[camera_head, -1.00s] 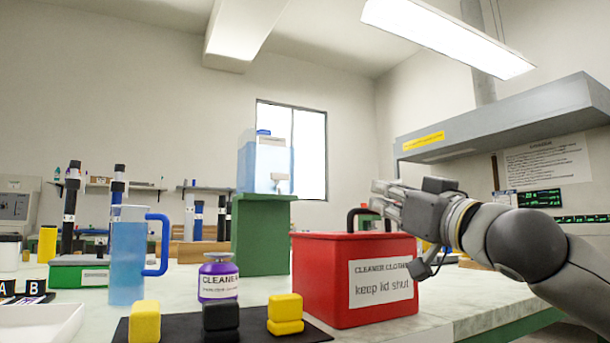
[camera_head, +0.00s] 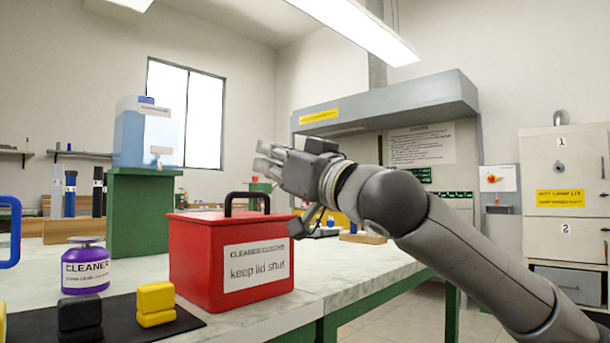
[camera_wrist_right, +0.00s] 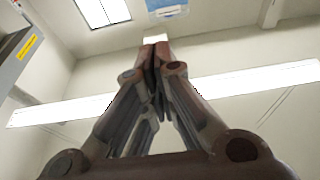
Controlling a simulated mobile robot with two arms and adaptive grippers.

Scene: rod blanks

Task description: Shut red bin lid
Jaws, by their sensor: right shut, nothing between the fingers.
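The red bin (camera_head: 205,262) stands on the bench in the head view, with a white label reading "keep lid shut". Its red lid (camera_head: 225,216) lies flat on top and looks closed, with a black handle (camera_head: 247,196) standing up from it. My right gripper (camera_head: 264,158) is above and just behind or beside the handle, apart from it, fingers pointing left. In the right wrist view its fingers (camera_wrist_right: 156,52) meet at the tips with nothing between them. My left gripper is not in view.
A purple cleaner jar (camera_head: 86,268) stands left of the bin. A black mat (camera_head: 185,320) with yellow and black blocks lies in front. A green stand (camera_head: 140,220) holds a blue container (camera_head: 148,132) behind. The bench's right edge is close to the bin.

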